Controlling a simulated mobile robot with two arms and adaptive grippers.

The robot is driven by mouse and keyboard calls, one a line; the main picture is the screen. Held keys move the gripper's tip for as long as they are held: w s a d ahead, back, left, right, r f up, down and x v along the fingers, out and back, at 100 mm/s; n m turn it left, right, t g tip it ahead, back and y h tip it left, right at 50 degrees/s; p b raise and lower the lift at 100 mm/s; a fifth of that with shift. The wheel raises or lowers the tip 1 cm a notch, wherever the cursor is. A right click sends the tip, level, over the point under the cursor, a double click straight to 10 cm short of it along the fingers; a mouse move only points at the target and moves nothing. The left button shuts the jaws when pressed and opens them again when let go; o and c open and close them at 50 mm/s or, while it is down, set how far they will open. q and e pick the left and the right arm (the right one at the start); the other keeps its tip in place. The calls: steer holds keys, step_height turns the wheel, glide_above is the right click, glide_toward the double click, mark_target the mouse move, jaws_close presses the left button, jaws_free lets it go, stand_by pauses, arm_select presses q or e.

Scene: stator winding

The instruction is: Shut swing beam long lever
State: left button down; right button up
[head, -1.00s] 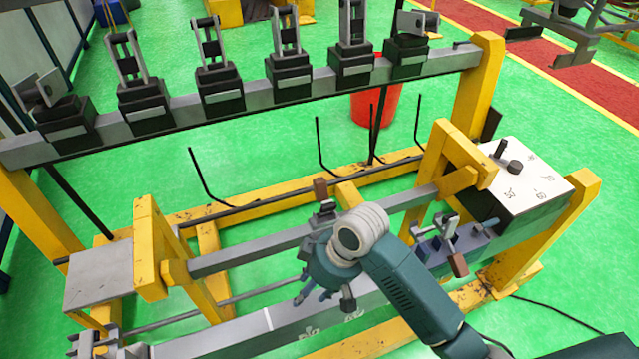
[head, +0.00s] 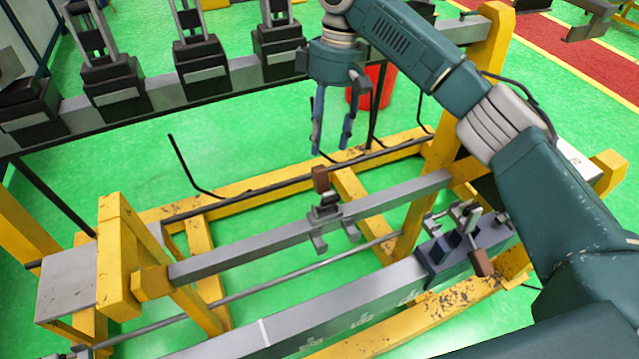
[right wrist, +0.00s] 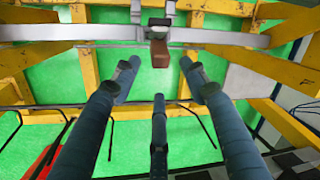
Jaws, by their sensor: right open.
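The swing beam (head: 235,250) is a grey bar between yellow uprights; it also crosses the top of the right wrist view (right wrist: 228,38). A lever clamp (head: 328,205) sits on it, and its brown lever handle (head: 320,179) stands up. The handle shows in the right wrist view (right wrist: 160,54), just beyond the fingertips. My right gripper (head: 332,148) points down with fingers spread and empty. In the head view its tips appear just above the handle; contact is not visible. My left gripper is not in view.
A second clamp with a brown handle (head: 480,262) sits on the lower front beam (head: 300,318). A rack rail (head: 160,97) with black blocks crosses behind. Thin black hooked rods (head: 185,165) rise behind the swing beam. A red bin (head: 357,93) stands behind my gripper.

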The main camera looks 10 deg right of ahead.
mark_target(322, 168)
steer(key=f, duration=0.3)
steer(key=s+a+f+p, duration=0.1)
steer(key=f, duration=0.2)
steer(key=f+p, duration=0.1)
steer(key=f, duration=0.2)
steer(key=shift+s+a+f, duration=0.15)
steer(key=shift+f, duration=0.25)
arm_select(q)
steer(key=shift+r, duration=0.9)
arm_select(e)
steer(key=shift+a+f, duration=0.1)
steer(key=shift+f, duration=0.6)
jaws_close()
